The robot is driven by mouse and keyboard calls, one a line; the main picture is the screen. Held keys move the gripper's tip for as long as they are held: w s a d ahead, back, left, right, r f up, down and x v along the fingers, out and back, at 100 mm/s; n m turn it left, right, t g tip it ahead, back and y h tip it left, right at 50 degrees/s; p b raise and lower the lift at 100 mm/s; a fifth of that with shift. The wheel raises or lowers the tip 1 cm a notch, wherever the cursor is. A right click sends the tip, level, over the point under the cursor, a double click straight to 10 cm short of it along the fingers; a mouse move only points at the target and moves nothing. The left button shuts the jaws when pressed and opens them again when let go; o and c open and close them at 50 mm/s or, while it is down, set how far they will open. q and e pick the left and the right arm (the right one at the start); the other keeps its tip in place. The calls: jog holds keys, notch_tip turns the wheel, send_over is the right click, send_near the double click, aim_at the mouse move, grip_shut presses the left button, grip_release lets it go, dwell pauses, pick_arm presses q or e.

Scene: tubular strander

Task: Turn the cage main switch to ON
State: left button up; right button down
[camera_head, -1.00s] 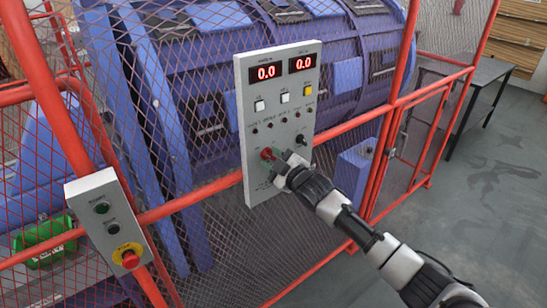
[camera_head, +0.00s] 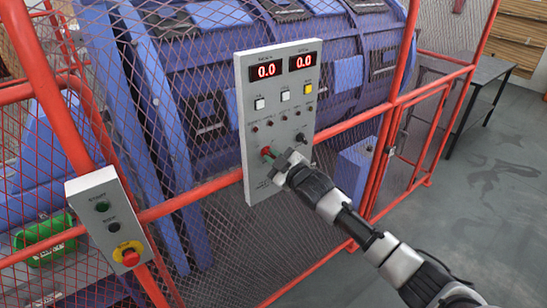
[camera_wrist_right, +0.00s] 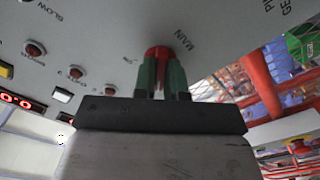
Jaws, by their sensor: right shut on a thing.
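The grey control panel (camera_head: 260,190) hangs on the red mesh cage and carries two red displays reading 0.0. The red main switch (camera_head: 266,152) is low on the panel's left side, and in the right wrist view the red knob (camera_wrist_right: 157,53) has the word MAIN beside it. My right gripper (camera_head: 276,160) is at this knob. In the right wrist view its two green fingertips (camera_wrist_right: 161,76) are shut on the knob from both sides. The fingers hide part of the knob, so I cannot tell its exact position. My left gripper is not in view.
A smaller grey box (camera_head: 108,215) with START and STOP buttons and a red emergency stop (camera_head: 130,256) is on the cage at the left. A black knob (camera_head: 301,139) is close to the right of my gripper. Open floor (camera_head: 470,220) lies at the right.

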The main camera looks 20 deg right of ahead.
jog(key=m, duration=0.8)
jog(key=shift+f+m, duration=0.1)
jog(key=shift+m, duration=0.3)
jog(key=m, duration=0.4)
jog(key=shift+b, duration=0.4)
jog(key=shift+m, duration=2.1)
jog(key=c, duration=1.2)
grip_release()
jog(key=shift+s, duration=0.15)
